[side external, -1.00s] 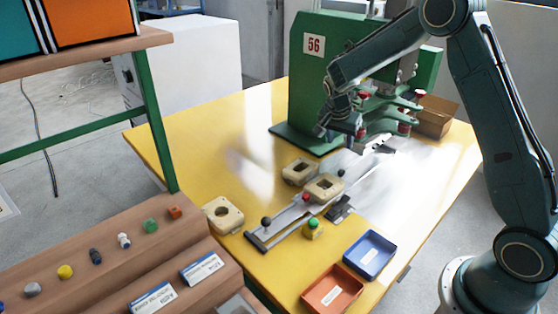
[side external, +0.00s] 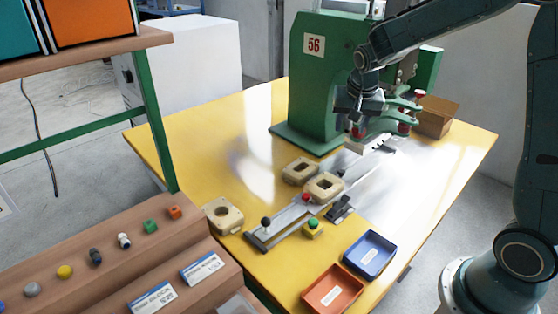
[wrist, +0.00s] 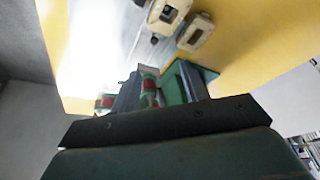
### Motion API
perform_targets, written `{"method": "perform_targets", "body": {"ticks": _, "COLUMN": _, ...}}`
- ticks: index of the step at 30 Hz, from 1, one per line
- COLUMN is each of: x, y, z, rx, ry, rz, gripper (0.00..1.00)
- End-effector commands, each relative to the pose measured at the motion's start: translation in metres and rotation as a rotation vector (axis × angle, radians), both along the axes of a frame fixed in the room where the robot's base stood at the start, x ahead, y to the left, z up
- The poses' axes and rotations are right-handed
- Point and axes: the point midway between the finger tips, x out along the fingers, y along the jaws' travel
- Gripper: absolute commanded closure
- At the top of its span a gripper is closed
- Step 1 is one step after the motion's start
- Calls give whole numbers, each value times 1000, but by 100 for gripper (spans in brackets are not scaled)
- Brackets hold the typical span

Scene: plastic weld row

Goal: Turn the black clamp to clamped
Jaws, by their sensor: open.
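The black clamp (side external: 340,208) stands on the yellow table beside the metal slide rail, right of the cream housings. Its arm looks tilted up, but its exact setting is too small to tell. My gripper (side external: 356,126) is open, in front of the green press, well above and behind the clamp. In the wrist view my gripper (wrist: 160,92) shows at the bottom centre as dark fingers, with red and pale press parts between or behind them. I see no grasped object. I cannot make out the clamp in the wrist view.
The green press (side external: 312,90) stands close to my gripper, with red-knobbed arms beside it. Cream housings (side external: 324,186) sit by the rail. The table's left part is clear.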

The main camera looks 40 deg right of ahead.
Motion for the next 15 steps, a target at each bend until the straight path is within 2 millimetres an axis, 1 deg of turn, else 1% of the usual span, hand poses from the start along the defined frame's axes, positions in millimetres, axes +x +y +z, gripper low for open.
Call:
{"method": "perform_targets", "body": {"ticks": 1, "x": -4, "y": 2, "z": 5, "rx": -1, "ry": -5, "rz": 23, "gripper": 55}}
{"method": "perform_targets", "body": {"ticks": 6, "x": -16, "y": 11, "z": 15, "rx": -4, "ry": -11, "rz": 97, "gripper": 55}}
{"method": "perform_targets", "body": {"ticks": 15, "x": -28, "y": 19, "z": 25, "rx": -9, "ry": -19, "rz": 173, "gripper": 55}}
